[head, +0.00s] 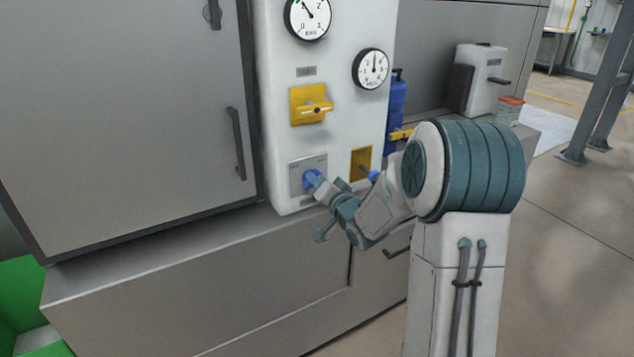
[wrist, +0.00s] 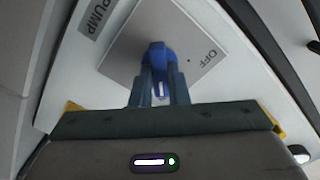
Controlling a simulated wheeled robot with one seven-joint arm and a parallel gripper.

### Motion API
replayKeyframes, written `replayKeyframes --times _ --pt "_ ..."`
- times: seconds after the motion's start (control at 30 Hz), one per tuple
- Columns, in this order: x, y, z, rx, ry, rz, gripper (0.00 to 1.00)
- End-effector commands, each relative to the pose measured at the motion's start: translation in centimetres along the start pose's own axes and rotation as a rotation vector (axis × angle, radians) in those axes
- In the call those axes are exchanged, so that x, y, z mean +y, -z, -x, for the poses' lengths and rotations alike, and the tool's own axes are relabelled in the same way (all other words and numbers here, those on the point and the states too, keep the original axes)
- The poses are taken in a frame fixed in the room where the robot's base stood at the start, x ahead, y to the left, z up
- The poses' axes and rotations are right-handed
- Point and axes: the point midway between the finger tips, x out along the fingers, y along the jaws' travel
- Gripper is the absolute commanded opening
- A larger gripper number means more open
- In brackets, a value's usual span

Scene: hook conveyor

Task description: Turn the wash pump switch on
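The wash pump switch is a blue knob (head: 311,179) on a grey square plate (head: 296,178), low on the white panel. In the wrist view the blue knob (wrist: 157,58) sits between my two fingers, with a white mark on its handle. "OFF" is printed on the plate to its right, and a "PUMP" label (wrist: 96,18) is at the upper left. My gripper (wrist: 158,88) appears closed on the knob's handle, one finger along each side. In the head view my gripper (head: 325,190) reaches the knob from the lower right and hides part of the plate.
Above are a yellow switch (head: 310,105) and two round gauges (head: 308,16) (head: 370,69). A yellow plate (head: 361,162) is right of the knob, close to my arm. A grey cabinet door with a handle (head: 236,143) stands left. A grey ledge (head: 180,255) runs below.

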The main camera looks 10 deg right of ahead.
Motion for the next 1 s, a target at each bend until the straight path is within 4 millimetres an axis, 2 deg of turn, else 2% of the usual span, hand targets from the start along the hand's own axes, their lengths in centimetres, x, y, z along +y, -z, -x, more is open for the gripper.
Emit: replayKeyframes --times 0.03,0.07,0.1,0.47,0.57,1.0 --pt "0.0 0.0 0.0 0.000 -0.001 -0.002 0.26" --pt "0.0 0.0 0.0 0.000 -0.001 -0.002 0.34" --pt "0.0 0.0 0.0 0.000 -0.001 -0.002 0.36" --pt "0.0 0.0 0.6 0.000 -0.001 0.000 0.36" --pt "0.1 0.1 1.9 0.000 -0.003 0.001 0.36" --pt "0.0 0.1 11.4 0.001 -0.002 0.000 0.36"
